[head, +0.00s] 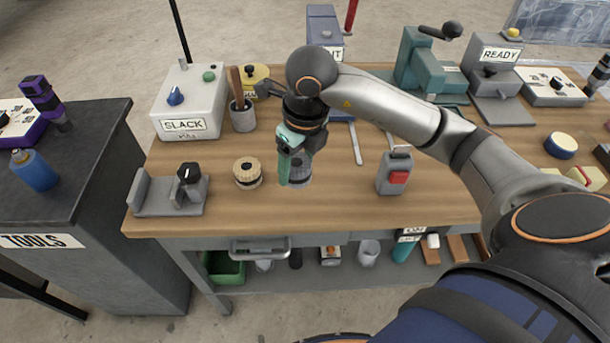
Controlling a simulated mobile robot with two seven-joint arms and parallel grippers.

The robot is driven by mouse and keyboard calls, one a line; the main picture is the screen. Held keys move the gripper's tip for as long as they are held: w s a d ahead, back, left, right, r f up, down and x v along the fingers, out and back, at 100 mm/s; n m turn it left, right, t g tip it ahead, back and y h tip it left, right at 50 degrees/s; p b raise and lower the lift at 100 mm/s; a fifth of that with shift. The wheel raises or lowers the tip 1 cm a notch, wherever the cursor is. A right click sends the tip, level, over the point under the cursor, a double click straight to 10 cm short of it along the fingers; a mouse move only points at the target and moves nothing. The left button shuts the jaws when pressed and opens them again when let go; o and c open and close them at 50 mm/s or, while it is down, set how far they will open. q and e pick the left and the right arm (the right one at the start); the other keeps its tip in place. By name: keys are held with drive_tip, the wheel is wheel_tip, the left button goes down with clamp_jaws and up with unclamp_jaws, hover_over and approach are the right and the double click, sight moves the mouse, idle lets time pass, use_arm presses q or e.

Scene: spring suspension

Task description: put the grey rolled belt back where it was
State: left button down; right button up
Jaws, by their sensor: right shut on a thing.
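My right gripper (293,180) points down over the front middle of the wooden workbench (330,213). It is shut on the grey rolled belt (302,176), a small grey cylinder that is partly hidden behind the green-sided finger. The belt is at or just above the bench top; I cannot tell whether it touches. A tan roll (247,172) with a dark middle stands upright a little to the left of it. My left gripper is not in view.
The SLACK box (187,105), a grey cup with a brush (242,117) and a grey bracket (170,194) stand to the left. A grey block with a red button (394,172) stands to the right. Bare wood lies in front of the gripper.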

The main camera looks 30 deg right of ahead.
sight(305, 189)
drive_tip(key=shift+w+d+f, duration=0.25)
drive_tip(key=shift+d+f, duration=0.65)
drive_tip(key=shift+f, duration=0.2)
drive_tip(key=f, duration=0.3)
drive_tip(key=shift+w+d+f, duration=0.1)
drive_tip(key=shift+d+f, duration=0.15)
drive_tip(key=shift+f, duration=0.05)
drive_tip(key=shift+f+b, duration=0.2)
drive_tip(key=shift+b, duration=0.1)
drive_tip(key=o, duration=1.6)
drive_tip(key=shift+c, duration=0.2)
drive_tip(key=shift+r, duration=0.2)
